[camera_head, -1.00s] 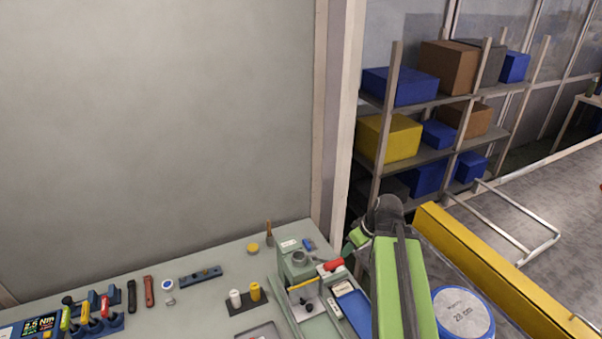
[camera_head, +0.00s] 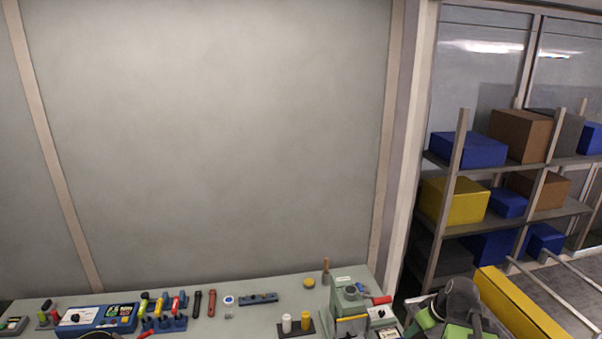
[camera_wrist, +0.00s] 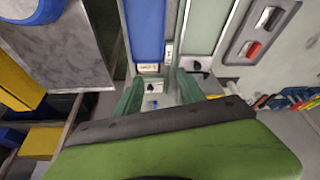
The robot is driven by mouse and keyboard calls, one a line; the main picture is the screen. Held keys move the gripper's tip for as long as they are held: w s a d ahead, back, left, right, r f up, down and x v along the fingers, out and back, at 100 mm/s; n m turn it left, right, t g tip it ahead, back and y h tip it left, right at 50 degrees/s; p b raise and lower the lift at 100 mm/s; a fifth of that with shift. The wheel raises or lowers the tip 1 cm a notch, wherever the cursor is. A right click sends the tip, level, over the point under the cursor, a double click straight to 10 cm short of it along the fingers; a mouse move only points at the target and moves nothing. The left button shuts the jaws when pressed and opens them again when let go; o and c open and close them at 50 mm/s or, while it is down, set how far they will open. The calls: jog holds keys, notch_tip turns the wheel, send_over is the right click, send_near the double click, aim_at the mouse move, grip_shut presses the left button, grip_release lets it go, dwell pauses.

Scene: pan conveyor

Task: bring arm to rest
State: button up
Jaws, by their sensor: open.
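My gripper (camera_wrist: 159,88) shows in the wrist view as two dark green fingers standing apart, with nothing held between them. Beyond the fingers is a pale machine part with a small black knob (camera_wrist: 153,87). The fingertips cannot be made out clearly there. A red-handled part (camera_head: 381,300) of the machine is close to the arm.
The bench (camera_head: 255,318) carries a blue device (camera_head: 95,319), screwdrivers and small cylinders. A shelf with boxes (camera_head: 455,201) stands at the right, behind a yellow rail (camera_head: 520,305). The wall above the bench is clear.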

jog(key=a+f+n+g+b, duration=0.2)
jog(key=a+f+b, duration=0.25)
jog(key=a, duration=1.15)
jog(key=s+m, duration=0.1)
jog(key=m, duration=0.1)
jog(key=s+f+m+g+h, duration=0.1)
jog(key=s+m, duration=0.1)
jog(key=s+f+m+g, duration=0.1)
jog(key=m, duration=0.2)
jog(key=shift+s+a+h, duration=0.25)
jog(key=shift+h, duration=0.15)
